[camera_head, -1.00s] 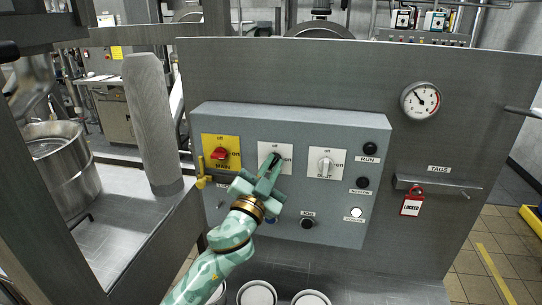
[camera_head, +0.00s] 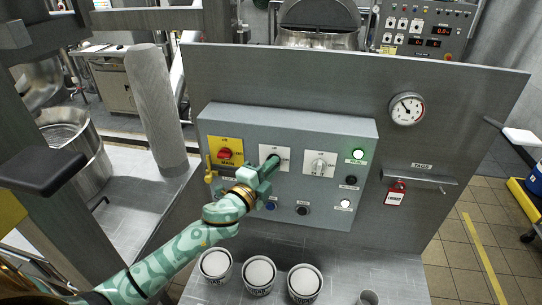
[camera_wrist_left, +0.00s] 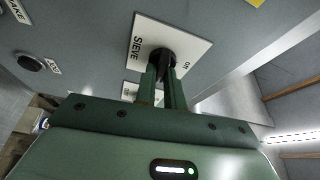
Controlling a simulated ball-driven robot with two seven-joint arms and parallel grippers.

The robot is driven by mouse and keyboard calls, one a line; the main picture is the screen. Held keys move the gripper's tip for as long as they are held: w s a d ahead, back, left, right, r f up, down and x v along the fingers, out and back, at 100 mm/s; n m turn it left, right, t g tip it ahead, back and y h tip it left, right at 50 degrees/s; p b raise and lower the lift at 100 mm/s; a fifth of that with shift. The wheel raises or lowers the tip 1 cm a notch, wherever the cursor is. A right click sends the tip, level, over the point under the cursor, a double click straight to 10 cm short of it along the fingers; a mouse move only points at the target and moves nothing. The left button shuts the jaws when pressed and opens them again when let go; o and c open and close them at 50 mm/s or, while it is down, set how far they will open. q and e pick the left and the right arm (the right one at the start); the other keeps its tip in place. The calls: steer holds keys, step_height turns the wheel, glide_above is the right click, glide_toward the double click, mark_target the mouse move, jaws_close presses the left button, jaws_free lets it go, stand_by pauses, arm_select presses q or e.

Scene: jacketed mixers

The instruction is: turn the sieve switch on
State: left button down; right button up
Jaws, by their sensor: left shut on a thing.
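The sieve switch is the middle one on the grey control box (camera_head: 330,130), with a white plate (camera_head: 284,152) in the head view. In the left wrist view its plate (camera_wrist_left: 148,38) reads SIEVE and ON, and its dark knob (camera_wrist_left: 162,57) sits between my fingers. My left gripper (camera_head: 271,164) is shut on this knob; its fingers (camera_wrist_left: 163,82) also show in the left wrist view. The fingers hide much of the knob, so I cannot tell its exact angle. The round lamp (camera_head: 358,154) at the box's upper right glows green. My right gripper is not in view.
A yellow plate with a red main switch (camera_head: 225,153) is left of the sieve switch, and another white-plated switch (camera_head: 319,164) is right of it. A yellow lever (camera_head: 209,170) juts out at the left. Several white-topped containers (camera_head: 258,274) stand below.

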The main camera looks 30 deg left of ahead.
arm_select(q)
steer(key=shift+m+g+p, duration=0.3)
steer(key=shift+m+p, duration=0.4)
steer(key=shift+p, duration=0.2)
steer(key=shift+f, duration=0.1)
steer(key=c, duration=1.5)
jaws_free()
steer(key=s+b, duration=0.1)
steer(key=s, duration=0.4)
steer(key=s+a+b, duration=0.1)
steer(key=s+b, duration=0.1)
steer(key=s, duration=0.3)
steer(key=s+a+b, duration=0.1)
steer(key=s, duration=0.5)
steer(key=shift+s+a, duration=0.1)
